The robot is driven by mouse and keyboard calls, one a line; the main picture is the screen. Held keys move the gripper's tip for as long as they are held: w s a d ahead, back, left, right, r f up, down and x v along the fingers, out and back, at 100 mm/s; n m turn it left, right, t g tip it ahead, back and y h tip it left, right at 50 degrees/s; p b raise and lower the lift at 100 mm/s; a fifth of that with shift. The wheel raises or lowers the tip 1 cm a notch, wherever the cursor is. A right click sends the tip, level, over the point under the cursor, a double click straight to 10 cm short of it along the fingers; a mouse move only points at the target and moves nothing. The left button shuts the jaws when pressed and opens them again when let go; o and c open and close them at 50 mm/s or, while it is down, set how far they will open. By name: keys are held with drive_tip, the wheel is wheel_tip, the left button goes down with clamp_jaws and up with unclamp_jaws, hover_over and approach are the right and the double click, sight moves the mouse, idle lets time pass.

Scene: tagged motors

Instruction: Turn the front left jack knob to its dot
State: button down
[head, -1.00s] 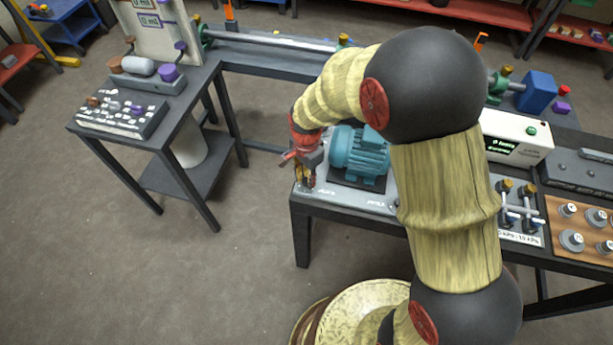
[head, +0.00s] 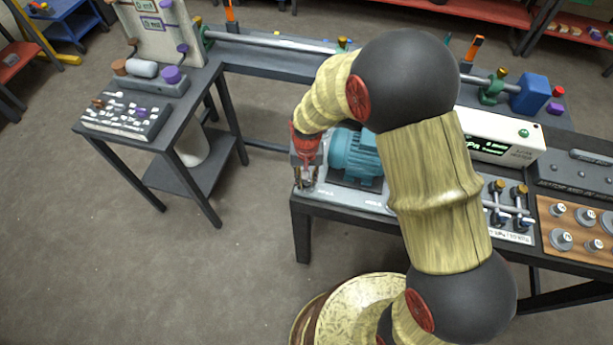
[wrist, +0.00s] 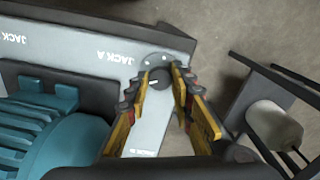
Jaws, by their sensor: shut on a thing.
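The front left jack knob (wrist: 160,79) is a dark round knob with a small white mark. It sits at the corner of the pale plate (wrist: 75,50), near the lettering "JACK A" (wrist: 113,58). My gripper (wrist: 160,74) comes down over it, with one finger on each side, and is shut on it. In the head view my gripper (head: 306,184) is at the front left corner of the motor bench, and the knob is too small and covered to make out. The dot cannot be made out clearly. The teal motor (head: 354,154) stands right of my gripper.
A second label, "JACK" (wrist: 13,40), shows farther along the plate in the wrist view. A side table (head: 205,75) with a control panel (head: 127,115) stands left. Open floor lies between it and the bench (head: 340,207).

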drive_tip(key=n+p, duration=0.1)
drive_tip(key=n, duration=0.5)
drive_tip(key=shift+r+n+p, duration=0.1)
drive_tip(key=shift+n+p, duration=0.2)
drive_tip(key=n+p, duration=0.1)
drive_tip(key=n, duration=0.5)
idle(0.4)
drive_tip(key=c, duration=1.5)
unclamp_jaws()
drive_tip(key=shift+c, duration=0.2)
wheel_tip(320, 180, up, 12)
